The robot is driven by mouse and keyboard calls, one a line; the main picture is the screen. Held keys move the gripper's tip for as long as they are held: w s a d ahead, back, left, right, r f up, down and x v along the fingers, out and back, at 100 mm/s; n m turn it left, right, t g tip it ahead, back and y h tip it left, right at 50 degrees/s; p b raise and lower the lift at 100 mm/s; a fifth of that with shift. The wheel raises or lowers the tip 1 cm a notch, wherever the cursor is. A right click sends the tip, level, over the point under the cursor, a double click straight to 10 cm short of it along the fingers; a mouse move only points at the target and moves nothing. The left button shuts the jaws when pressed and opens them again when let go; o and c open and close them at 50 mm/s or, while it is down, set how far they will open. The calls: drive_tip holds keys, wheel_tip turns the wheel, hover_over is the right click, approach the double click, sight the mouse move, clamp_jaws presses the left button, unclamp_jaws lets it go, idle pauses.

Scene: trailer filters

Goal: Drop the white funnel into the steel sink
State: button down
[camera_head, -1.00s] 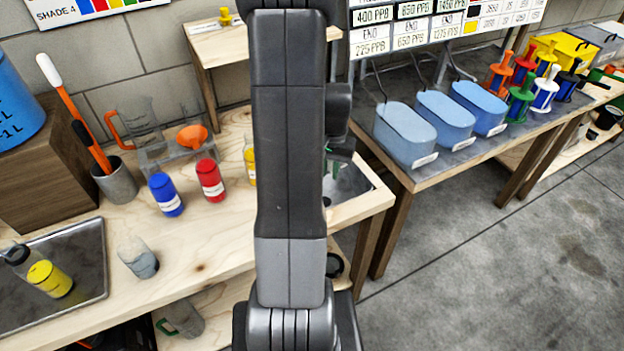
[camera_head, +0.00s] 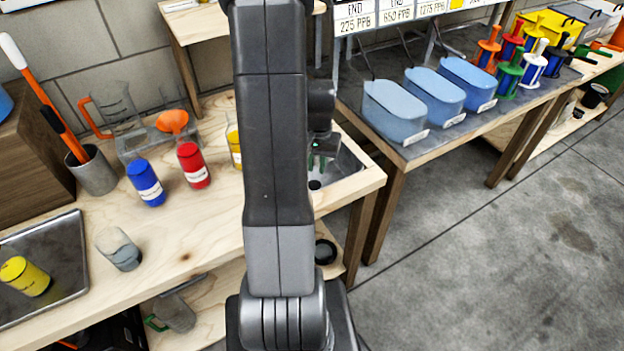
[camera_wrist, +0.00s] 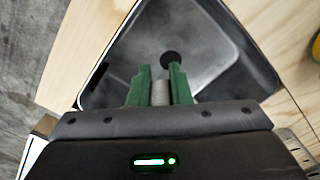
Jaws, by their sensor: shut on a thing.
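The steel sink (camera_head: 347,162) is set into the right end of the wooden bench, partly hidden behind my arm. In the wrist view the sink (camera_wrist: 215,50) fills the middle, with a round dark drain (camera_wrist: 169,58). My gripper (camera_wrist: 159,92) is over the sink, its green fingers shut on a narrow, pale grey piece (camera_wrist: 159,94). This appears to be part of the white funnel; the rest of its shape is hidden. In the head view my gripper (camera_head: 318,160) is mostly covered by my arm, by the sink.
On the bench are a blue bottle (camera_head: 145,183), a red bottle (camera_head: 193,166), a yellow bottle (camera_head: 234,148) and an orange funnel (camera_head: 172,121) in a rack. Blue bins (camera_head: 394,113) stand on the table to the right. The floor (camera_head: 480,250) at right is clear.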

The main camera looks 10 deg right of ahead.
drive_tip(key=c, duration=1.3)
unclamp_jaws()
drive_tip(key=shift+o, duration=0.2)
drive_tip(key=shift+r, duration=0.15)
wheel_tip(320, 180, up, 14)
drive_tip(key=shift+f, duration=0.2)
wheel_tip(320, 180, down, 14)
drive_tip(key=shift+f, duration=0.1)
wheel_tip(320, 180, up, 5)
drive_tip(key=p, duration=0.3)
drive_tip(key=shift+f, duration=0.2)
